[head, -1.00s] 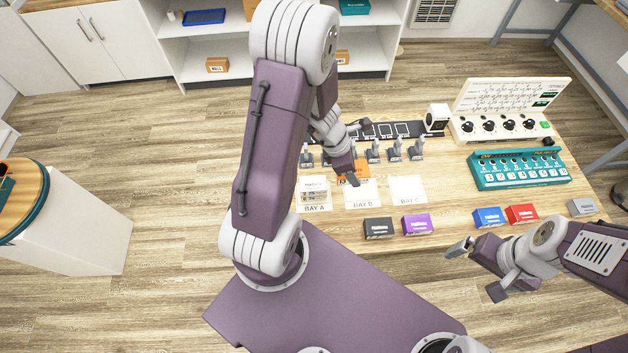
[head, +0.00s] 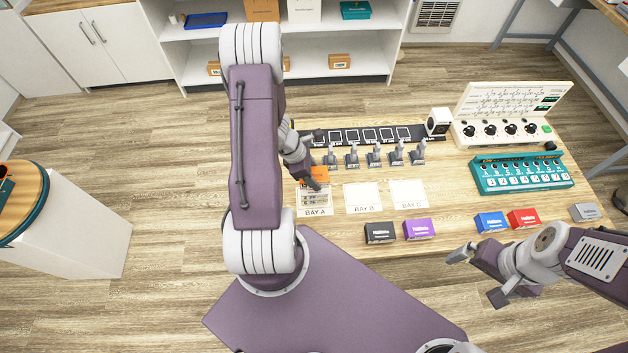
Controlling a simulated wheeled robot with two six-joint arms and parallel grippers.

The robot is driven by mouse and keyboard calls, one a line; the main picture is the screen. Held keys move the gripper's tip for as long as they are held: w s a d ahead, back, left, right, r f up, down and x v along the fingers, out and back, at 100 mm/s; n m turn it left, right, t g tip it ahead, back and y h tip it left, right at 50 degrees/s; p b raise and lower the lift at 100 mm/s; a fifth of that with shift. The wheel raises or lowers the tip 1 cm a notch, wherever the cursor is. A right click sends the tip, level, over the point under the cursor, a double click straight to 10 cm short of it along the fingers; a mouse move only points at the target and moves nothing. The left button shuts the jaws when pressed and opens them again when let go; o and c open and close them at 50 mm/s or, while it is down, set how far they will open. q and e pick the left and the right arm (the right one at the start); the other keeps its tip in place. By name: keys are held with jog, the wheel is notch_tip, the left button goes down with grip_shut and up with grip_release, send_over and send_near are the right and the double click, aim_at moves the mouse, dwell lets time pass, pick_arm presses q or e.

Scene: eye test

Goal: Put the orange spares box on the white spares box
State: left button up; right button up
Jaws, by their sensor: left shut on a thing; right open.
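The orange spares box (head: 320,173) is in the jaws of my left gripper (head: 314,182), which is shut on it and partly covers it. The white spares box (head: 314,198) is at the BAY A mat, just below the orange box in the head view. The orange box overlaps the far part of the white box in the picture. I cannot tell whether the two touch or a gap remains. My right gripper (head: 478,276) is open and empty, off the table's front edge at the right.
BAY B (head: 363,197) and BAY C (head: 408,193) mats are empty. A black box (head: 380,233), purple box (head: 420,229), blue box (head: 492,222), red box (head: 524,219) and grey box (head: 585,212) line the front. Several grey levers (head: 375,157) stand behind the mats. A teal device (head: 522,174) is at right.

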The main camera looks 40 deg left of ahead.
pick_arm(q)
notch_tip(320, 180, down, 3)
jog(key=shift+d+f+b, duration=0.15)
jog(key=shift+f+b, duration=0.05)
jog(key=shift+b, duration=0.15)
jog(key=shift+f, duration=0.15)
jog(key=shift+f, duration=0.1)
jog(key=shift+f, duration=0.1)
jog(key=o, duration=1.5)
jog(key=shift+c, duration=0.2)
